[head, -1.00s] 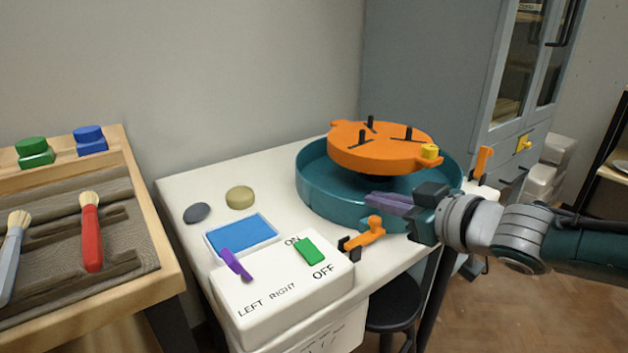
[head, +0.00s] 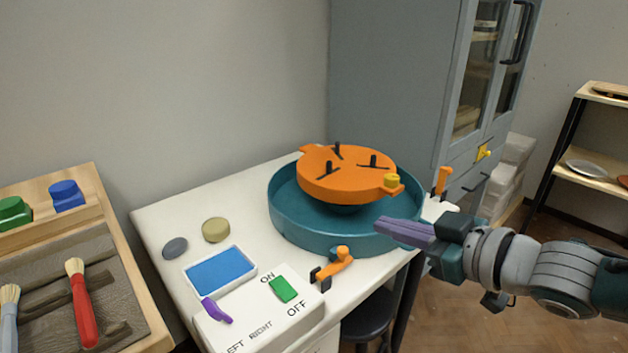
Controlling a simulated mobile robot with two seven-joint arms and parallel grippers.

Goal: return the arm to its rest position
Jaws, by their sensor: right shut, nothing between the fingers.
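My right gripper (head: 385,226) comes in from the right in the head view. Its purple fingers are shut with nothing between them. It hangs in front of the right side of the teal basin (head: 290,229), over or near the table's right edge; I cannot tell if it touches the rim. My left gripper is out of view.
A white control box (head: 262,318) with a green switch (head: 283,290) and purple lever (head: 216,311) stands front left. An orange lever (head: 334,262) is by the basin. A wooden brush tray (head: 130,262) is at left, a grey cabinet (head: 395,90) behind. Floor at right is open.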

